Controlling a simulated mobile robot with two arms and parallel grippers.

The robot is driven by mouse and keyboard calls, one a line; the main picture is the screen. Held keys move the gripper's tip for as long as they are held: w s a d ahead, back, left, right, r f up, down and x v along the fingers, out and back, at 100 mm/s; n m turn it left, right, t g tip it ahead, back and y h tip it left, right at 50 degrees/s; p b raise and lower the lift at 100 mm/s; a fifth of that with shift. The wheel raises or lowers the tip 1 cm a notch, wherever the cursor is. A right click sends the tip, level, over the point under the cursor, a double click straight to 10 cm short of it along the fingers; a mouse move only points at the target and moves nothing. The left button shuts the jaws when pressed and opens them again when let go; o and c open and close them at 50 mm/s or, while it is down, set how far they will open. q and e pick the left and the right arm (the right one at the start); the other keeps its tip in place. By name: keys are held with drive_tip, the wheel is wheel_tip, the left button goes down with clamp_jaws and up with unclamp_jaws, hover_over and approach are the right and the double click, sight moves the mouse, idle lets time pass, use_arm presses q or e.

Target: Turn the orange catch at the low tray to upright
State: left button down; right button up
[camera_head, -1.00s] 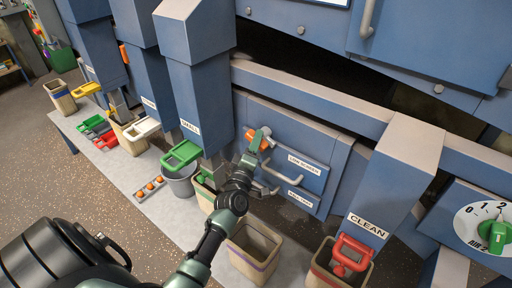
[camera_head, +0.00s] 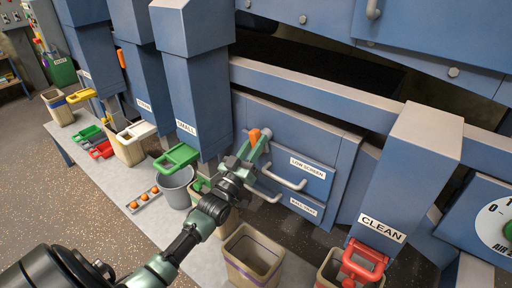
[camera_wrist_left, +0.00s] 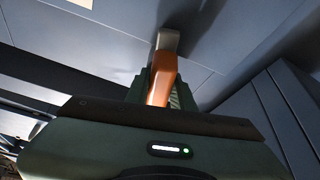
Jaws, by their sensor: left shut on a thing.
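The orange catch (camera_head: 254,138) sits on the blue panel at the left end of the tray labelled LOW SCREEN (camera_head: 300,168). In the head view it now points roughly up. My left gripper (camera_head: 252,150) is shut on the catch. In the left wrist view the catch (camera_wrist_left: 161,85) stands between the fingers, with its grey pivot end (camera_wrist_left: 167,41) beyond them against the panel. The fingers hide part of the catch. My right gripper is not in view.
Tray handles (camera_head: 285,180) stick out just right of and below my gripper. A beige bin (camera_head: 252,255) stands below, and a red-handled bin stands under the CLEAN chute (camera_head: 382,228). A green slide gate (camera_head: 177,158) is to the left.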

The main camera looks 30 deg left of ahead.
use_arm(q)
drive_tip(key=shift+f+m+h+b, duration=0.15)
drive_tip(key=shift+m+h+b, duration=0.3)
drive_tip(key=shift+m+h, duration=1.15)
drive_tip(key=shift+m, duration=0.7)
drive_tip(key=c, duration=1.2)
unclamp_jaws()
drive_tip(key=p+v, duration=0.1)
drive_tip(key=v, duration=0.6)
drive_tip(key=shift+s, duration=0.4)
